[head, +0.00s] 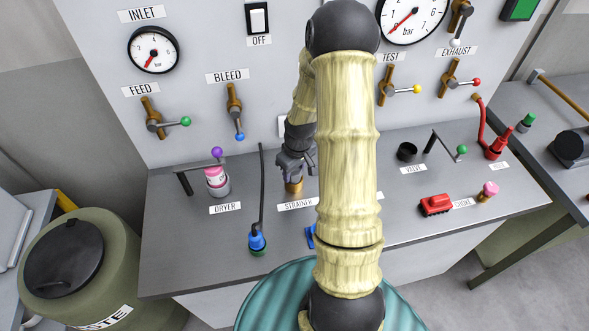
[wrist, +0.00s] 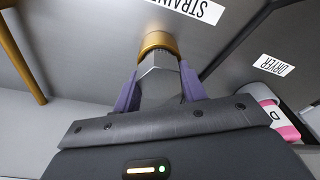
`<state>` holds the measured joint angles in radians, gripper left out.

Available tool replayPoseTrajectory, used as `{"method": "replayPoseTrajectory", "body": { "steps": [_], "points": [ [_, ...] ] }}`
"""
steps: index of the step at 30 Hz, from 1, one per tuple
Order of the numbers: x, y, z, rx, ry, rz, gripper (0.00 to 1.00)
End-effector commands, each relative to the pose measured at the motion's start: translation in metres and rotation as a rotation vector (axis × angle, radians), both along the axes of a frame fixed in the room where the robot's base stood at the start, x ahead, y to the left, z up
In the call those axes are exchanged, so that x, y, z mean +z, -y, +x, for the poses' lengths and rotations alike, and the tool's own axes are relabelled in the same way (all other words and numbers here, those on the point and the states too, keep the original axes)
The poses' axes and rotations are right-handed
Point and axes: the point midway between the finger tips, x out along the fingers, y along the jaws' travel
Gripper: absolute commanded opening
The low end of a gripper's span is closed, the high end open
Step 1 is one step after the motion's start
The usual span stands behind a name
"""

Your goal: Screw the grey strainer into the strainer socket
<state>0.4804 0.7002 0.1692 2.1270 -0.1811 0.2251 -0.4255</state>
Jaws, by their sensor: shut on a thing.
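My gripper (head: 296,162) points down at the bench over the STRAINER label (head: 297,205). In the wrist view my gripper (wrist: 160,88) has its two purple fingers shut on the sides of the grey strainer (wrist: 158,68), a grey faceted piece. The brass strainer socket (wrist: 157,41) lies straight beyond the strainer's far end. The socket (head: 294,188) also shows in the head view, directly below the fingers. The strainer and socket look in line and meet in the picture; I cannot tell how deep the strainer sits. The fingers mostly hide the strainer in the head view.
The pink dryer (head: 215,177) stands left of the socket, with a purple-knobbed handle (head: 217,153) by it. A black hose with a blue end (head: 257,240) stands between. The panel with FEED (head: 153,120) and BLEED (head: 235,110) levers rises behind. A red block (head: 435,205) lies right.

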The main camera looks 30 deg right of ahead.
Motion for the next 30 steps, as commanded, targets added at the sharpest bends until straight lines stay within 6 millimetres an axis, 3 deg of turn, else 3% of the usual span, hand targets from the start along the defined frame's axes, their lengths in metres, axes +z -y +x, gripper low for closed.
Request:
{"method": "replayPoseTrajectory", "body": {
  "steps": [1, 2, 5, 6, 19, 30],
  "points": [
    [-0.002, 0.0, 0.0, 0.0, 0.0, 0.0, 0.12],
    [-0.001, 0.0, 0.0, 0.0, 0.001, -0.001, 0.45],
    [-0.001, 0.0, 0.0, 0.0, 0.001, 0.0, 0.65],
    [-0.001, 0.0, 0.0, 0.0, 0.001, 0.0, 0.67],
    [0.008, 0.0, 0.0, -0.001, 0.002, 0.0, 0.67],
    [0.064, 0.003, -0.007, -0.001, 0.005, -0.002, 0.67]
  ]
}}
